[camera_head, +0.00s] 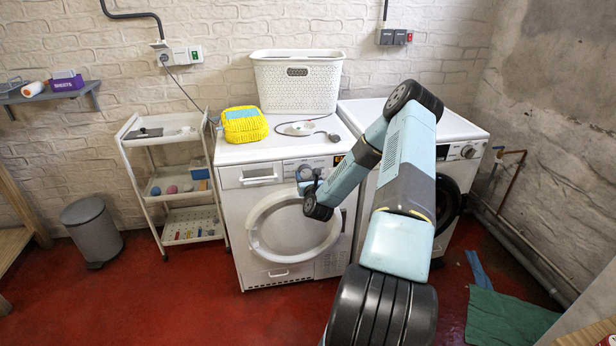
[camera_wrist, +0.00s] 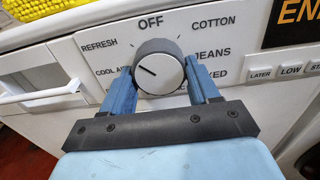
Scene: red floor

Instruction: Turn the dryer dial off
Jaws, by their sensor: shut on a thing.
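The dryer (camera_head: 243,210) is the white front-loader in the middle of the head view. Its dial (camera_wrist: 164,76) is a round knob with a dark grey rim and white face, in the wrist view. The dial's black mark points left and slightly up, toward the area between REFRESH and COOL AIR. OFF (camera_wrist: 151,22) is printed straight above the dial. My gripper (camera_wrist: 159,66) is shut on the dial, one blue finger at its left side and one at its right. In the head view my gripper (camera_head: 307,173) is at the dryer's upper front panel and the dial is hard to make out.
A white basket (camera_head: 297,85), a yellow bundle (camera_head: 244,124) and a cord-like item stand on the dryer. A second white machine (camera_head: 462,130) stands to its right, partly behind my arm. A shelf trolley (camera_head: 172,180) is to the left.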

